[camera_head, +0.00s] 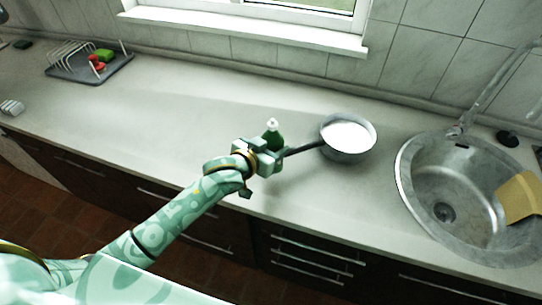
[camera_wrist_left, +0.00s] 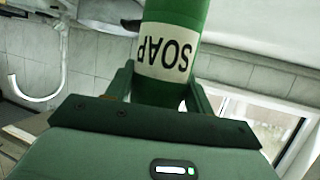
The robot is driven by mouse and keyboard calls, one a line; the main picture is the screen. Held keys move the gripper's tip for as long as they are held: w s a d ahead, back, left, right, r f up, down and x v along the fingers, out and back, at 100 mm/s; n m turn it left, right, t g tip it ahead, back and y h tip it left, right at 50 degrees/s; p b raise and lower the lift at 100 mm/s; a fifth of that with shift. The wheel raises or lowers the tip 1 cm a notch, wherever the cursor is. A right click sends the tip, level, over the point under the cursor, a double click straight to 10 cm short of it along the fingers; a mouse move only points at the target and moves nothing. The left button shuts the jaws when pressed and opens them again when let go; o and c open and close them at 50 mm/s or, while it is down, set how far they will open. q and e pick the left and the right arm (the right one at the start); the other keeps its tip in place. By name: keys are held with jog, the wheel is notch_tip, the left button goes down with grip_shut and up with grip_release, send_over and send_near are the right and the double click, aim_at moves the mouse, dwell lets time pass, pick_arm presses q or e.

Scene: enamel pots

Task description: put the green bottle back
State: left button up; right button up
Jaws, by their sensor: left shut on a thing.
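The green bottle (camera_head: 272,137) with a white top shows at my left gripper (camera_head: 267,158) in the head view, left of the pot's handle. In the left wrist view the bottle (camera_wrist_left: 187,20) carries a white label that reads SOAP, upside down in the picture. The left gripper's fingers (camera_wrist_left: 160,85) stand on both sides of it, and the gripper is shut on it. The gripper hides the lower part of the bottle in the head view, so I cannot tell whether it touches the counter. My right gripper is not in view.
A pot (camera_head: 348,138) with white contents stands right of the bottle, its dark handle reaching close to my gripper. A steel sink (camera_head: 420,190) with a yellow cloth or board (camera_head: 520,197) is at the right. A rack tray (camera_head: 90,68) stands far left. The counter (camera_head: 170,110) between is clear.

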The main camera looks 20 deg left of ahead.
pick_arm(q)
jog(key=shift+w+a+f, duration=0.2)
jog(key=shift+w+f, duration=0.15)
jog(key=shift+f, duration=0.15)
notch_tip(320, 180, down, 3)
jog(key=shift+f+b, duration=0.1)
jog(key=shift+b, duration=0.65)
jog(key=o, duration=1.2)
jog(key=shift+c, duration=0.2)
jog(key=shift+s+r, duration=0.1)
jog(key=shift+r, duration=0.1)
jog(key=p+v, duration=0.3)
jog(key=v, duration=0.8)
jog(key=shift+s, duration=0.4)
